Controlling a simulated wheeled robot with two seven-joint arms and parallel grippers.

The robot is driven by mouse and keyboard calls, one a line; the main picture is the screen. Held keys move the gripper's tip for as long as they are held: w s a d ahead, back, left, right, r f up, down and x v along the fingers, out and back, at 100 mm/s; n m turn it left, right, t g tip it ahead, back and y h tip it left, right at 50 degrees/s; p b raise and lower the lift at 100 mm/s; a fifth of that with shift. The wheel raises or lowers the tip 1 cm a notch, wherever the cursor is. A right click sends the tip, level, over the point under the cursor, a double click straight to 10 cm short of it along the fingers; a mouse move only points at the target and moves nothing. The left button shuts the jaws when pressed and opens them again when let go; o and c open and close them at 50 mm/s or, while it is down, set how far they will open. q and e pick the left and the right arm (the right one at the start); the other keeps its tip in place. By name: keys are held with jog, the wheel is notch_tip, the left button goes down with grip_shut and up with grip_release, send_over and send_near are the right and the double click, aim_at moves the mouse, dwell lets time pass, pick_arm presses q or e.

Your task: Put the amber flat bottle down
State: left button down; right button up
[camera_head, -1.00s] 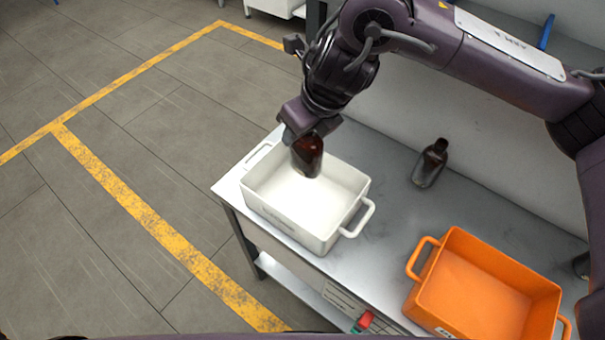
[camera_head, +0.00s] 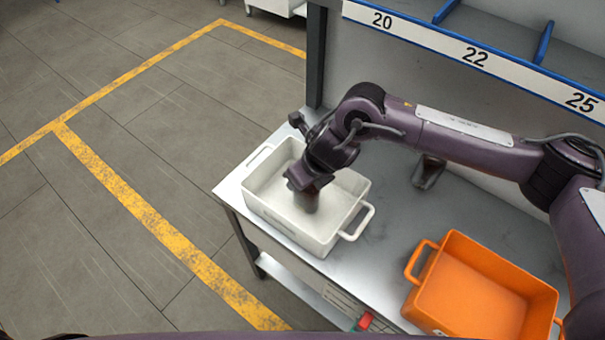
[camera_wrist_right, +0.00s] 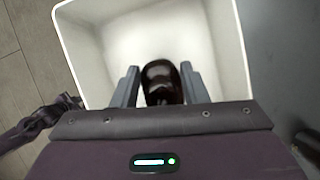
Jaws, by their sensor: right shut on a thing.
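The amber flat bottle (camera_head: 306,199) is inside the white crate (camera_head: 279,223), its top hidden by my right gripper (camera_head: 307,186). It hangs or stands upright there; I cannot tell whether its base touches the crate floor. In the right wrist view the dark bottle (camera_wrist_right: 161,84) sits between the two fingers of my right gripper (camera_wrist_right: 161,88), which is shut on it. The white crate's walls (camera_wrist_right: 235,60) surround it in that view. My left gripper is not in the head view.
A second amber bottle (camera_head: 428,174) stands on the grey table (camera_head: 385,215), partly behind my right arm. An orange crate (camera_head: 490,290) sits at the front right. A shelf with numbered labels (camera_head: 476,57) runs along the back.

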jog(key=shift+f, duration=0.1)
jog(key=o, duration=1.4)
jog(key=shift+c, duration=0.2)
jog(key=v, duration=1.2)
jog(key=shift+b, duration=0.45)
jog(key=shift+a, duration=0.15)
